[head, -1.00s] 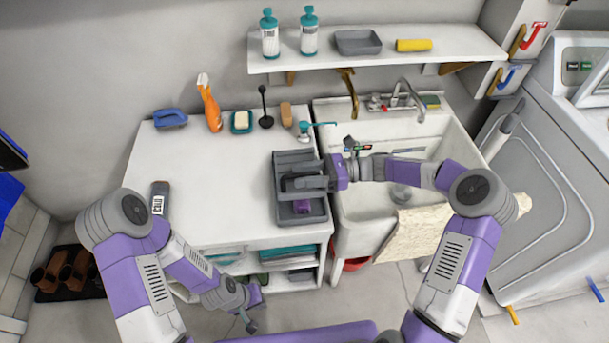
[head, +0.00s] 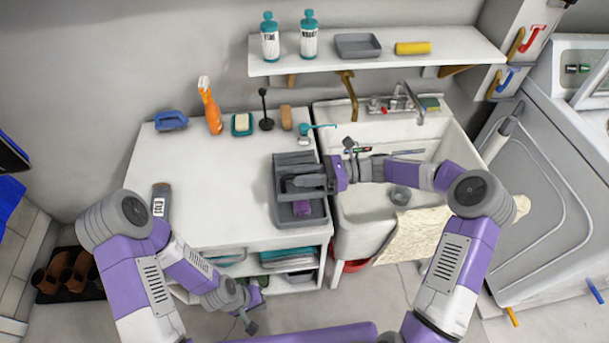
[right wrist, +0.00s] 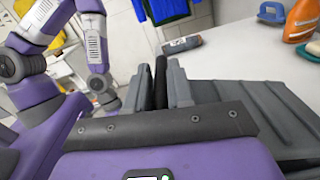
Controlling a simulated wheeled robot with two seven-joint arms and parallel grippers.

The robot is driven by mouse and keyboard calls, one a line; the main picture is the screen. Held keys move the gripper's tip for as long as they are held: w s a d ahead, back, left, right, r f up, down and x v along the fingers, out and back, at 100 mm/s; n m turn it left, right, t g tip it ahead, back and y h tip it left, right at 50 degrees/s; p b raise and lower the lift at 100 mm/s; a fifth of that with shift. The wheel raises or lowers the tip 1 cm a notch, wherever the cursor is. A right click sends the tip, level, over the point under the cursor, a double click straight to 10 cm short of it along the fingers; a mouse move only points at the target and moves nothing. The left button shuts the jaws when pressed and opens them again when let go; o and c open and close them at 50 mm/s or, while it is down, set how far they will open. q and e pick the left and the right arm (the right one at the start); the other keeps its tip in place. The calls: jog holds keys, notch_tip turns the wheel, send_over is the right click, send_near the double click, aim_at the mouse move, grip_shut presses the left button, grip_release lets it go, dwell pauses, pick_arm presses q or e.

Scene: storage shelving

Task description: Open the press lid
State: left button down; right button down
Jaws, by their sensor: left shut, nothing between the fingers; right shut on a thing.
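The grey press (head: 318,221) lies on the right part of the white counter, beside the sink, with a small purple piece (head: 303,208) showing in its front part. My right gripper (head: 288,184) reaches over the press from the right and is shut on a dark bar of it. In the right wrist view the dark bar (right wrist: 160,82) stands between the two grey fingers, with the ribbed grey press (right wrist: 235,97) to the right. The fingers and arm hide part of the press, and I cannot tell how far its lid is raised. My left gripper (head: 250,325) is shut and empty, low in front of the counter.
On the counter are an orange spray bottle (head: 210,108), a soap dish (head: 241,124), a blue brush (head: 170,120) and a dark bottle (head: 160,198). The sink (head: 362,233) adjoins on the right. A shelf (head: 380,58) hangs above. The counter's middle is clear.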

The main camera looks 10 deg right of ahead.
jog(key=w+r+m+p, duration=0.6)
jog(key=w+r+p, duration=0.2)
jog(key=w+p, duration=0.2)
jog(key=shift+w+r+m, duration=0.25)
jog(key=shift+w+m, duration=0.1)
jog(key=shift+m, duration=0.05)
dwell(0.3)
jog(key=c, duration=1.1)
grip_release()
jog(key=d, duration=0.7)
jog(key=shift+d, duration=0.35)
